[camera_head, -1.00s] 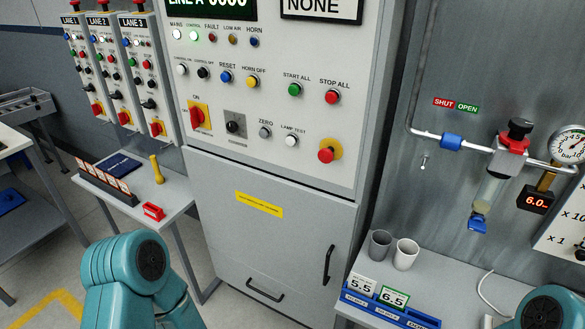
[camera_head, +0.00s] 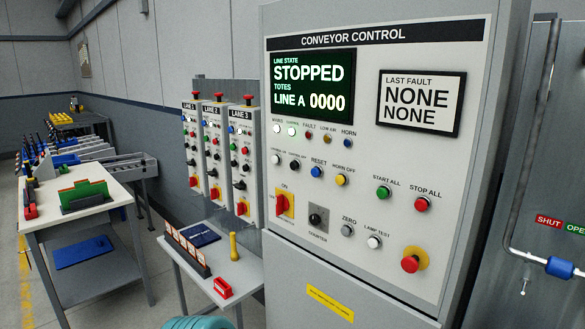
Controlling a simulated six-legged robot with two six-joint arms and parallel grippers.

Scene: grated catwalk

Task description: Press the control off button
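The control off button, a small black push button (camera_head: 295,165), is on the grey conveyor control panel (camera_head: 455,110). It sits between a white button (camera_head: 277,159) on its left and the blue reset button (camera_head: 316,171) on its right. Its small label is hard to read at this size. The control lamp (camera_head: 292,131) above it looks lit. The panel screen (camera_head: 313,88) reads STOPPED, LINE A 0000. Neither gripper is in view; only a teal piece of my arm shows at the bottom edge.
Other panel controls are close by: a yellow horn off button (camera_head: 341,180), a red-and-yellow switch (camera_head: 285,204) and a red emergency stop (camera_head: 411,262). Lane boxes (camera_head: 242,165) and a small table (camera_head: 205,262) stand left. A pipe (camera_head: 530,130) runs at right.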

